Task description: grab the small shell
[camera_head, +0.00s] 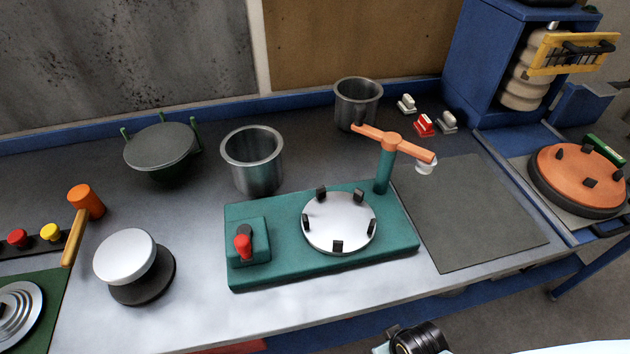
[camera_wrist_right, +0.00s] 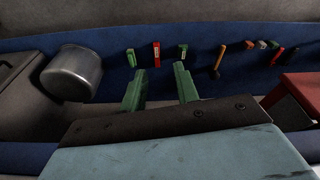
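Two open metal cylinders, the likely shells, stand upright on the bench in the head view. The smaller-looking one (camera_head: 358,104) is at the back, left of the small clamps. The larger-looking one (camera_head: 252,162) is nearer, behind the green base. My right gripper (camera_wrist_right: 160,78) shows in the right wrist view with two green fingers apart and nothing between them. A metal pot-like cylinder (camera_wrist_right: 72,73) lies left of the fingers in that view, apart from them; I cannot tell which one it is. My left gripper is not in view.
The green base (camera_head: 285,272) with a round metal plate (camera_head: 338,222) and an orange-handled post (camera_head: 385,165) takes up the bench middle. A dark mat (camera_head: 475,215) lies right of it. A lidded pot (camera_head: 162,150), hammer (camera_head: 85,203) and knob-like disc (camera_head: 125,257) are left. Small clamps (camera_head: 424,125) stand at the back.

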